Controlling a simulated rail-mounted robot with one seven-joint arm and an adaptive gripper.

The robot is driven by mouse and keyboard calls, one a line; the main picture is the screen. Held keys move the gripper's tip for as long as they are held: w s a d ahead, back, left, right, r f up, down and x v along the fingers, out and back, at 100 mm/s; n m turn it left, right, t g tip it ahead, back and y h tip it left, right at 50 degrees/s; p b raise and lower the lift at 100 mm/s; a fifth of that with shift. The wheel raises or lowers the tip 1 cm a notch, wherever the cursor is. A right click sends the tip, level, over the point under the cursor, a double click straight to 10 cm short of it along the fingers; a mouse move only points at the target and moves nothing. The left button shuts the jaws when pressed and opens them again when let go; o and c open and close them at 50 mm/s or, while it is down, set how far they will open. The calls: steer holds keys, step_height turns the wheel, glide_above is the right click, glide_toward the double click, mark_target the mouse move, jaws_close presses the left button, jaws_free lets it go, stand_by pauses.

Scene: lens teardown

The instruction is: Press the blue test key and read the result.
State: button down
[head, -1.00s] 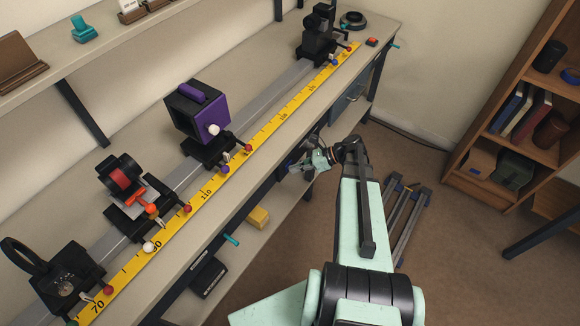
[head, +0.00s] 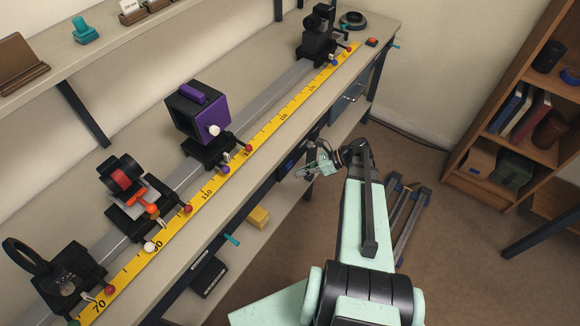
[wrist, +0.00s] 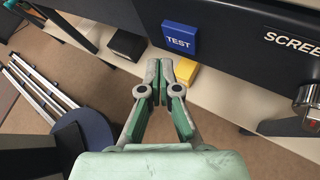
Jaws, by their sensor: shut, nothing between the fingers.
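The blue test key (wrist: 179,39), marked TEST, is a square button on the dark front face of the bench in the wrist view. It shows as a small blue patch (head: 288,165) in the head view. My gripper (wrist: 160,76) is shut and empty, with its fingertips below and slightly left of the key in the wrist picture. A gap shows between fingertips and key. In the head view my gripper (head: 301,174) is in front of the bench's front side. No readable result shows in either view.
A yellow block (wrist: 185,71) and a black box (wrist: 127,44) sit on the lower shelf. A panel marked SCREEN (wrist: 290,42) and a metal knob (wrist: 308,97) are right of the key. Optical mounts line the bench rail by a yellow scale (head: 262,135).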

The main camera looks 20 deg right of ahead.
steer(key=s+d, duration=0.2)
steer(key=s, duration=0.1)
steer(key=shift+s, duration=0.3)
stand_by(0.6)
steer(key=s+a+f+n+g+h, duration=0.3)
steer(key=s+f+n, duration=0.3)
steer(key=f+n, duration=0.1)
steer(key=s+a+f+n+g+h, duration=0.2)
steer(key=s+a+f+n+g, duration=0.1)
steer(key=s+f+n, duration=0.3)
steer(key=s+a+f+n+g+h, duration=0.2)
steer(key=s+a+n, duration=0.3)
steer(key=s, duration=0.3)
steer(key=s+a+f+n+g+h, duration=0.3)
steer(key=s+a+f+n+h, duration=0.1)
steer(key=s+n, duration=0.3)
steer(key=shift+s+a+f, duration=0.35)
steer(key=shift+s+a, duration=0.1)
steer(key=shift+a, duration=0.15)
